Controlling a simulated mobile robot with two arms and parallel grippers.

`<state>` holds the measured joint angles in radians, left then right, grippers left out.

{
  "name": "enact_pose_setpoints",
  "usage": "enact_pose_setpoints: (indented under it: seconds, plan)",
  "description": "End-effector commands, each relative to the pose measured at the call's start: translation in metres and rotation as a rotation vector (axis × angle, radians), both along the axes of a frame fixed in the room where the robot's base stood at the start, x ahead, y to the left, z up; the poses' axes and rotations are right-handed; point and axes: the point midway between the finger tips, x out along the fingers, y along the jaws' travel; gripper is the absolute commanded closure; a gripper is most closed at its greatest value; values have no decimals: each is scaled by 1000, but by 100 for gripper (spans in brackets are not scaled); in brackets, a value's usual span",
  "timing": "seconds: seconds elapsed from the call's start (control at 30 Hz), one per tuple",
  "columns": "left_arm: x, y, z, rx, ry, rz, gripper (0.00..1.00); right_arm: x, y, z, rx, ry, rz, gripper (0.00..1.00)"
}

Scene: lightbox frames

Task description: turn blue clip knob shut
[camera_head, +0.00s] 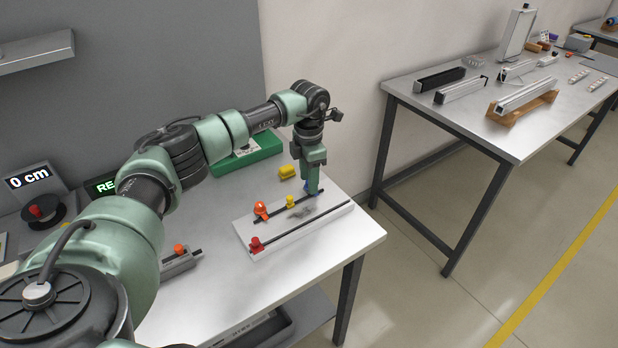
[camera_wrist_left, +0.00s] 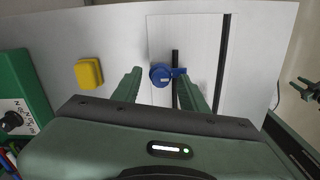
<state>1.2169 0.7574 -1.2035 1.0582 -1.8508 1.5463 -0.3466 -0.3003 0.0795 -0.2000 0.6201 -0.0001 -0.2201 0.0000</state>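The blue clip knob (camera_wrist_left: 160,75) shows in the left wrist view as a round blue cap with a short blue lever pointing right, by a dark rail on the white board (camera_wrist_left: 200,35). My left gripper (camera_wrist_left: 160,88) is open, its two green fingers apart on either side of the knob. I cannot tell whether they touch it. In the head view my left gripper (camera_head: 312,182) points down at the far end of the board, and only a little of the blue knob (camera_head: 307,188) shows. A small dark pronged shape at the right edge of the wrist view may be my right gripper.
Nearer on the board are an orange knob (camera_head: 261,210), a yellow knob (camera_head: 291,202) and a red knob (camera_head: 256,244). The table's front right surface is clear.

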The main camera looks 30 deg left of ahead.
Motion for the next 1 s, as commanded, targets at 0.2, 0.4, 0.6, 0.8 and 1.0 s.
enact_pose_setpoints:
  seconds: [0.2,0.4,0.6,0.8,1.0]
  plan:
    - [0,0,4,-1,-1,0,57,0,0,-2,0,0,0,64]
    - [1,0,35,-1,-4,0,57,0,0,-9,0,0,0,64]
    - [1,0,65,1,-3,1,57,0,0,-15,0,0,0,64]
    - [0,0,78,0,0,0,57,0,0,-16,0,0,0,64]
    - [0,0,78,0,0,0,57,0,0,-16,0,0,0,64]
